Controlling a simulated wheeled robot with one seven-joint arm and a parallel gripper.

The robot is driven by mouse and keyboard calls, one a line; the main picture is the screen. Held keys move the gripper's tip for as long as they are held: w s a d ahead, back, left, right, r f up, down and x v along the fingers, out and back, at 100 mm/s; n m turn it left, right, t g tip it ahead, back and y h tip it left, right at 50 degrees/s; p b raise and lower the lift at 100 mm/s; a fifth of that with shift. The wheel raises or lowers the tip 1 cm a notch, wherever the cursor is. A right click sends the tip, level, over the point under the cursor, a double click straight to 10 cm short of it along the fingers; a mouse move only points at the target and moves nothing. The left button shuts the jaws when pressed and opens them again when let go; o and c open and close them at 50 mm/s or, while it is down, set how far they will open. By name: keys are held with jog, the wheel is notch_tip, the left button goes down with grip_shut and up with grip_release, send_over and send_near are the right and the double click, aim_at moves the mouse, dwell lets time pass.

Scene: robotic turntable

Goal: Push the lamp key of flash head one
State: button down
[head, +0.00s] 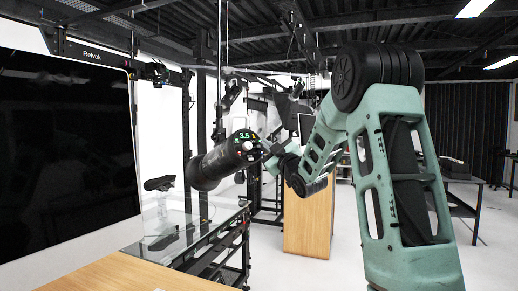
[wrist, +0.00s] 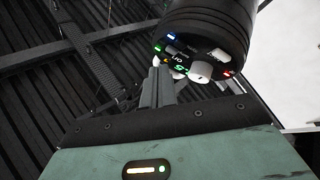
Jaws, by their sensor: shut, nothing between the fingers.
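The black cylindrical flash head (head: 212,168) hangs in the middle of the head view, its rear panel facing my arm. The panel has a green "3.5" display (head: 244,136). In the wrist view the flash head (wrist: 205,25) fills the top; its panel shows a white knob (wrist: 201,71), small lit marks and pale keys. I cannot tell which key is the lamp key. My gripper (wrist: 157,64) is shut and empty, its tips at the panel's left edge. In the head view my gripper (head: 266,150) is right beside the panel; I cannot tell whether it touches.
A large dark screen (head: 60,140) stands at the left. A glass-topped table (head: 165,228) stands below the flash head, with a wooden surface (head: 130,275) in front. A wooden cabinet (head: 308,225) stands behind my arm. Open floor lies at the right.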

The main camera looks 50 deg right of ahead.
jog(key=shift+s, duration=0.1)
jog(key=s, duration=0.1)
jog(key=s+r, duration=0.1)
jog(key=s, duration=0.1)
jog(key=s+a+r, duration=0.1)
jog(key=s, duration=0.1)
jog(key=shift+s+r+b, duration=0.1)
jog(key=shift+r+b, duration=0.05)
jog(key=shift+b, duration=0.2)
dwell(0.6)
